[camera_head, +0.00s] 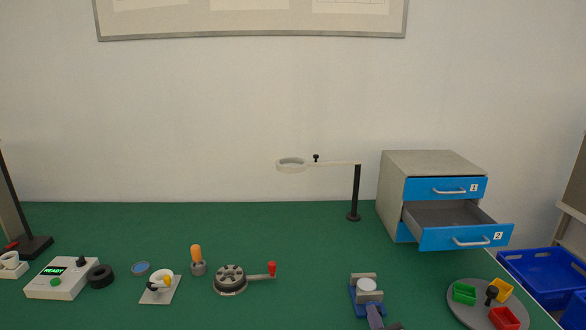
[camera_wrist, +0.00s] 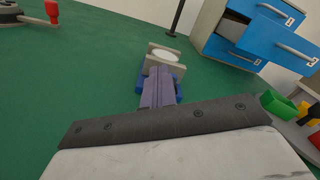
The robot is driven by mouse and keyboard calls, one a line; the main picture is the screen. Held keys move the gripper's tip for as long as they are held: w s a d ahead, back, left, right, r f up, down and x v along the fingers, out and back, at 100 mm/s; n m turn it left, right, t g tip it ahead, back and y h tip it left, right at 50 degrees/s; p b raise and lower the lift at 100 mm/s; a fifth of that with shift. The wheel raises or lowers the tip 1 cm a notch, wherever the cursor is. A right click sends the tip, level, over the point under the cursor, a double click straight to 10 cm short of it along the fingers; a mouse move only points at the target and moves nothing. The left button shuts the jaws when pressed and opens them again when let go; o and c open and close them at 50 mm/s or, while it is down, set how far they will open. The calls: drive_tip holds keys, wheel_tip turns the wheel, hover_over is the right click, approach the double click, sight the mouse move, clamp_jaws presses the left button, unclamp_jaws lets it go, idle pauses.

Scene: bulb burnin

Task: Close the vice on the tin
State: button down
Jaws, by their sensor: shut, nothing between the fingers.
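The vice (camera_head: 353,294) stands at the front right of the green bench, with a blue body and grey jaws. In the wrist view the vice (camera_wrist: 178,64) is just beyond my fingertips. The round tin (camera_head: 366,285) sits upright between the jaws, its pale top facing up; the wrist view also shows the tin (camera_wrist: 163,54). I cannot tell whether both jaws touch it. My gripper (camera_head: 372,308) is shut and empty, its purple-grey fingers together at the vice's near side. In the wrist view my gripper (camera_wrist: 160,75) hides the vice's near end. Contact is unclear.
A drawer cabinet (camera_head: 432,164) stands behind right, its lower drawer (camera_head: 465,237) pulled out. A round grey tray (camera_head: 473,313) with coloured bins is right of the vice. A crank device (camera_head: 230,285) and a magnifier stand (camera_head: 356,195) are left. Bench between is clear.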

drive_tip(key=shift+s+d+p, duration=0.1)
drive_tip(key=shift+d+p, duration=0.05)
drive_tip(key=shift+p, duration=0.55)
drive_tip(key=shift+s, duration=0.1)
drive_tip(key=shift+s+r, duration=0.2)
drive_tip(key=shift+s, duration=2.65)
